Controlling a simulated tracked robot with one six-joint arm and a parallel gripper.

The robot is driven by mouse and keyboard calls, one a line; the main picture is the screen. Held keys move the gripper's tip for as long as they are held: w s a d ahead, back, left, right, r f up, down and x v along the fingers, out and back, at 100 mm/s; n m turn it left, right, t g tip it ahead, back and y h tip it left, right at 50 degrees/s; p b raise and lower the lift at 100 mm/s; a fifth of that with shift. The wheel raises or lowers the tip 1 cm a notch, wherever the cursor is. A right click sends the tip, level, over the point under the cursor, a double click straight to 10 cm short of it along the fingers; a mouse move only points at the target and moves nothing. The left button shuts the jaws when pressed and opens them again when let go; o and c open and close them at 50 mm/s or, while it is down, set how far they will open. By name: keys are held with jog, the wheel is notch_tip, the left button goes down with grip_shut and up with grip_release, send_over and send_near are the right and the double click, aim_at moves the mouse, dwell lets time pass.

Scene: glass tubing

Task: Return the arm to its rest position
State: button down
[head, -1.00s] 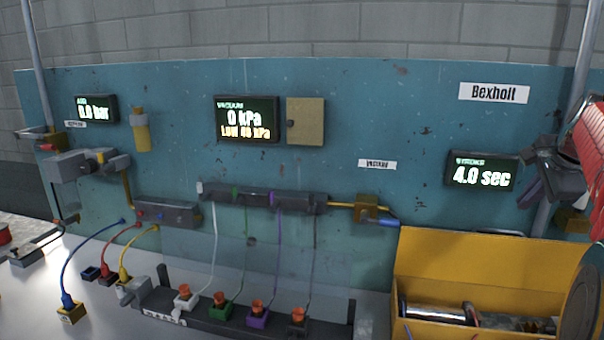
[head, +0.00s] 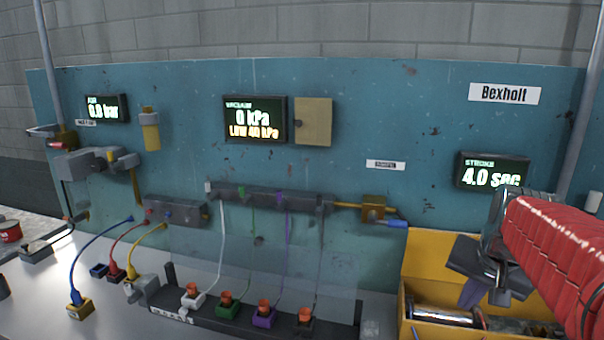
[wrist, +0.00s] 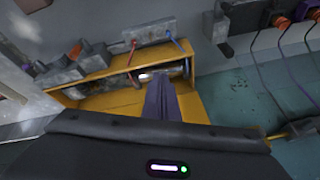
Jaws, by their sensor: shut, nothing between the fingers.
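My gripper (head: 471,293) hangs at the right in the head view, on the red-sleeved arm, in front of the yellow box. Its dark fingers point down and are shut with nothing between them. In the wrist view the closed fingers (wrist: 160,97) show as one grey-purple shape in front of the yellow box. The head view does not show whether they touch the box. Part of the arm runs out of the right edge.
The yellow open box (head: 430,255) holds metal cylinders (head: 440,315). A teal panel (head: 380,110) with displays stands behind. On the bench, a dark rack (head: 340,325) carries several coloured plugs with hoses.

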jog(key=s+a+f+n, duration=0.1)
jog(key=s+a+n, duration=0.1)
jog(key=s+a, duration=0.2)
jog(key=s+a+f+n+y, duration=0.1)
jog(key=s+a+f+n, duration=0.1)
jog(key=a, duration=0.8)
jog(key=s+a+f+n+t, duration=0.1)
jog(key=s+a+n, duration=0.3)
jog(key=s+a, duration=0.2)
jog(key=shift+s+a+f, duration=0.2)
jog(key=shift+a+f, duration=0.2)
jog(key=shift+a, duration=0.05)
